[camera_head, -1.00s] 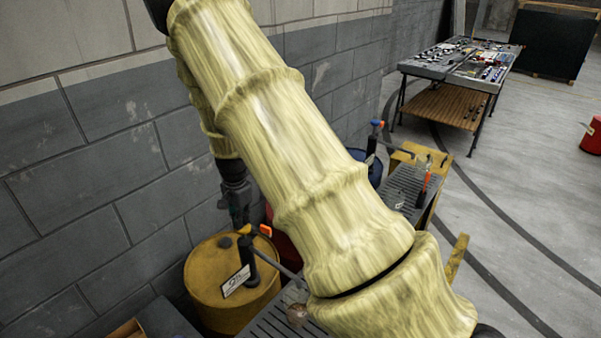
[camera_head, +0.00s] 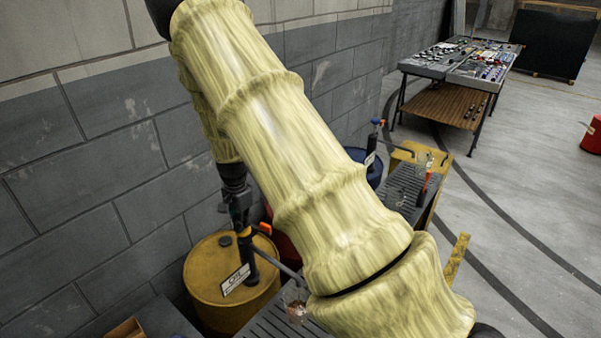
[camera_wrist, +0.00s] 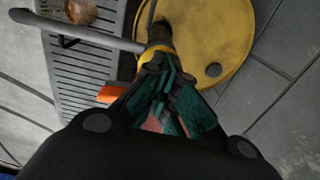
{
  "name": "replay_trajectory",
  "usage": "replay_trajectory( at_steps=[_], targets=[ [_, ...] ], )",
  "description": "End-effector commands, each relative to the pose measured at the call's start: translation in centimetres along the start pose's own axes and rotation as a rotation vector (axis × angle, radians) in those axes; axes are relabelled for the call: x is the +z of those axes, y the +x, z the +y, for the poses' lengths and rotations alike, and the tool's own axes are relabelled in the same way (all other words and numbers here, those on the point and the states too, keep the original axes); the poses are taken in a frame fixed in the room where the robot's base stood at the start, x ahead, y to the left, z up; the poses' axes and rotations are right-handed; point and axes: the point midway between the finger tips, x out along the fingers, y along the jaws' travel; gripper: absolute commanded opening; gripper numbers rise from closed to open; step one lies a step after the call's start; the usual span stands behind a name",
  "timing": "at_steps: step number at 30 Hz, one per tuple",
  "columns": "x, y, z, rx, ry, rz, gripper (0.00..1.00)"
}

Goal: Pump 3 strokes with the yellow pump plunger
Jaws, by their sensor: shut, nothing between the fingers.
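A dark hand pump (camera_head: 252,268) stands upright on a yellow drum (camera_head: 202,285), with a white label at its foot. Its plunger top is yellow (camera_wrist: 154,51) in the wrist view, just beyond my fingertips. In the head view my gripper (camera_head: 241,222) comes down from above and overlaps the pump top, hiding most of the plunger. In the wrist view my gripper (camera_wrist: 165,85) is shut and empty, its tips at the plunger's top. I cannot tell whether they touch. A spout (camera_head: 288,272) slopes right toward a clear jar (camera_head: 294,299) with brownish contents.
An orange-tipped part (camera_head: 264,228) sticks out beside the pump top. Grey grating (camera_head: 270,325) lies below the spout. Another pump (camera_head: 374,140) with a blue top stands on a blue drum behind my arm. A grey wall (camera_head: 90,190) is close on the left.

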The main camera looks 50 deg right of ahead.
Motion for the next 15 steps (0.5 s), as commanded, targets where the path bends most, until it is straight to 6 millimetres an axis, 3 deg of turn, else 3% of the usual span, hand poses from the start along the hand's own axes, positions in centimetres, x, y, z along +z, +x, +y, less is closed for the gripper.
replay_trajectory(
  at_steps=[15],
  targets=[
    [0.08, 0.62, 0.19, 0.004, 0.0, -0.002, 0.0]
  ],
)
